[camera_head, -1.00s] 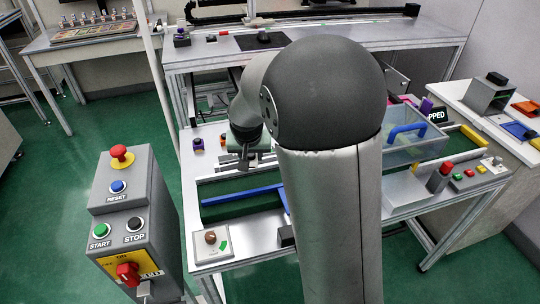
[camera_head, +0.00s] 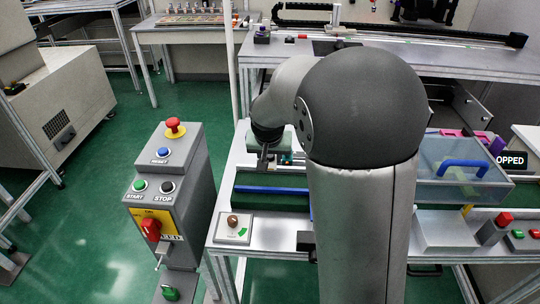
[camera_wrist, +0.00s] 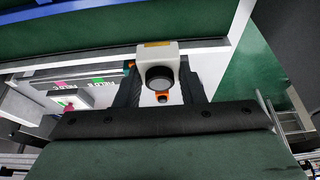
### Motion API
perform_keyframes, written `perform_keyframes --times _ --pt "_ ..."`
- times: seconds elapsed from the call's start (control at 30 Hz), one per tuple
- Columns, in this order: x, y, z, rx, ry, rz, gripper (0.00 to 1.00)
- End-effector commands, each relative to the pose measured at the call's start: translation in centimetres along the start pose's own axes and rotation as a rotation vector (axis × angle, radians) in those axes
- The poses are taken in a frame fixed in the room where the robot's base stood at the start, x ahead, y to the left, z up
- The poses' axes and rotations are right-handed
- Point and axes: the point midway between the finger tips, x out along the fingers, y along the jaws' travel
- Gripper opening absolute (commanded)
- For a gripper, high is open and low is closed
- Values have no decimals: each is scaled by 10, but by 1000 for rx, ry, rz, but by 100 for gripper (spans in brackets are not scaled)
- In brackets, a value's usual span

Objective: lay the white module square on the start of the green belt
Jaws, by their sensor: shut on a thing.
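The white module (camera_wrist: 157,56) has a round black lens and orange parts. In the wrist view it sits between the two dark fingers of my gripper (camera_wrist: 160,88), which is shut on it. The green belt (camera_wrist: 90,36) runs across the top of the wrist view, beyond the module, with a pale edge along its near side. In the head view my gripper (camera_head: 264,160) hangs over the left part of the bench, by the left end of the green belt (camera_head: 243,180). I cannot make out the module there, nor its height above the belt.
A blue bar (camera_head: 270,190) runs along the belt. A box with a brown knob (camera_head: 233,221) stands in front of it. A clear bin with a blue handle (camera_head: 462,182) is on the right. A grey control post (camera_head: 170,190) stands left of the bench.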

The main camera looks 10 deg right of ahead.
Motion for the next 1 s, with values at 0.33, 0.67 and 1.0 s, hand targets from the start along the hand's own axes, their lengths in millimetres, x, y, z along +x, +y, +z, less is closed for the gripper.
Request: perform_keyframes --times 0.33,0.67,1.0 --pt "34 0 14 0 -1 0 13" --pt "60 0 25 0 0 0 13" --pt "62 0 26 0 0 0 13"
